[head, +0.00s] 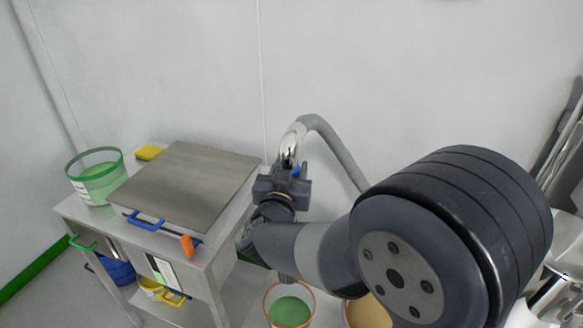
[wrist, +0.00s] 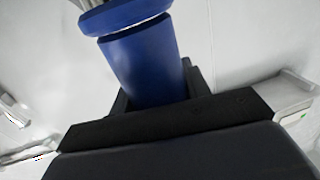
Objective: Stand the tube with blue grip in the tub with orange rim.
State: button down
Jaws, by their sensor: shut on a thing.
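My gripper (head: 283,184) is shut on the blue grip (wrist: 143,62) of the tube, high beside the steel table. Above the jaws the tube shows a shiny metal part (head: 290,147) and a grey hose (head: 336,148) that arches right and drops behind my arm. The tube's lower end is hidden. An orange-rimmed tub (head: 266,302) with green contents stands low, below my gripper, cut by the frame's bottom edge. A second tub (head: 347,312) with tan contents and an orange-looking rim is right of it, partly hidden by my arm.
The steel table (head: 215,262) on the left bears a green-rimmed tub (head: 69,174), a yellow block (head: 149,153) and a flat grey-lidded box (head: 185,178) with a blue handle. Blue and yellow containers sit on its lower shelf. A plain wall (head: 180,70) closes the back.

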notch_tip(320, 180, down, 27)
jog(key=b, duration=2.3)
jog(key=c, duration=0.7)
grip_release()
jog(key=shift+f, duration=0.1)
jog(key=shift+o, duration=0.2)
jog(key=shift+s, duration=0.15)
jog(key=s+a+p, duration=0.1)
jog(key=s+a, duration=0.1)
jog(key=s, duration=0.8)
jog(key=shift+s+p, duration=0.2)
jog(key=shift+p, duration=0.2)
jog(key=shift+w, duration=0.15)
jog(key=w, duration=0.3)
jog(key=w+d+b, duration=0.1)
jog(key=w, duration=0.2)
jog(key=w+d+b, duration=0.1)
jog(key=w, duration=0.3)
jog(key=shift+d+f, duration=0.1)
jog(key=shift+w+r+p, duration=0.2)
jog(key=shift+r+p, duration=0.8)
jog(key=shift+r, duration=0.2)
jog(key=shift+r+p, duration=0.4)
jog(key=shift+r, duration=0.15)
